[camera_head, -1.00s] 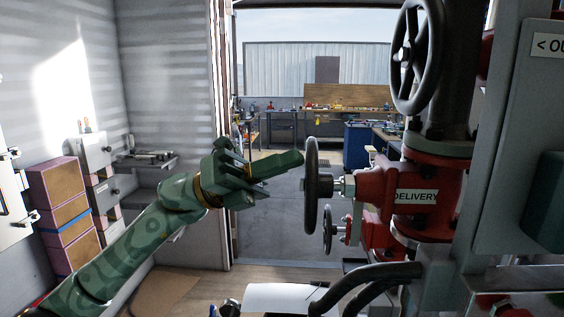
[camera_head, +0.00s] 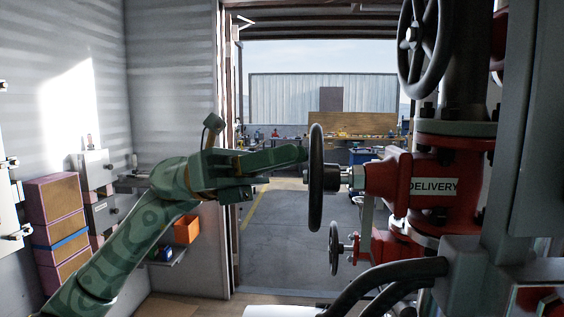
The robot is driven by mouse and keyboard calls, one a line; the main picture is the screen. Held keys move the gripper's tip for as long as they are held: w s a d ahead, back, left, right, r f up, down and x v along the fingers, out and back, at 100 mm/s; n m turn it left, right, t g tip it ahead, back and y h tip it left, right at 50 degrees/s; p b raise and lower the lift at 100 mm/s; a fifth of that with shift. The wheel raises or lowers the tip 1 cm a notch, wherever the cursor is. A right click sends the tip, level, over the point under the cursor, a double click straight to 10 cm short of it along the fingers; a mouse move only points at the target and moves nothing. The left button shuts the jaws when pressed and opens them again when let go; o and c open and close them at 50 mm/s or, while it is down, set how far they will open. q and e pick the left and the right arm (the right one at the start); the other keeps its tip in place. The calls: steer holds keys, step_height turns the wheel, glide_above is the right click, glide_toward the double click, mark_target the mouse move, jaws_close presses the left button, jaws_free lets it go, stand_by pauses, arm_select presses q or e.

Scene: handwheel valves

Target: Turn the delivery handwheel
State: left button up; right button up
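The delivery handwheel (camera_head: 316,205) is a black wheel seen almost edge-on. It sits at the left end of a red valve body (camera_head: 390,178) with a white DELIVERY label (camera_head: 433,187). My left gripper (camera_head: 290,160) comes in from the left with its green fingers pointing right. Its fingertips are at the left side of the wheel, a little above hub height. Whether they touch the rim cannot be told. The fingers overlap from this side, so the gap between them is unclear. My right gripper is not in view.
A larger black handwheel (camera_head: 411,38) hangs above right, and a smaller one (camera_head: 334,250) sits below the delivery wheel. Dark hoses (camera_head: 385,283) curve at the bottom. Stacked boxes (camera_head: 58,225) stand at left. The doorway floor (camera_head: 275,235) is clear.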

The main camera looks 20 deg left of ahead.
arm_select(q)
steer(key=shift+o, duration=1.4)
steer(key=shift+f, duration=0.1)
steer(key=shift+w+f, duration=0.1)
steer(key=shift+f, duration=0.05)
steer(key=shift+c, duration=0.3)
steer(key=shift+o, duration=0.3)
steer(key=shift+b+v, duration=0.65)
steer(key=shift+v, duration=0.2)
steer(key=shift+s+a+r, duration=0.35)
steer(key=shift+a, duration=0.35)
steer(key=shift+a, duration=0.1)
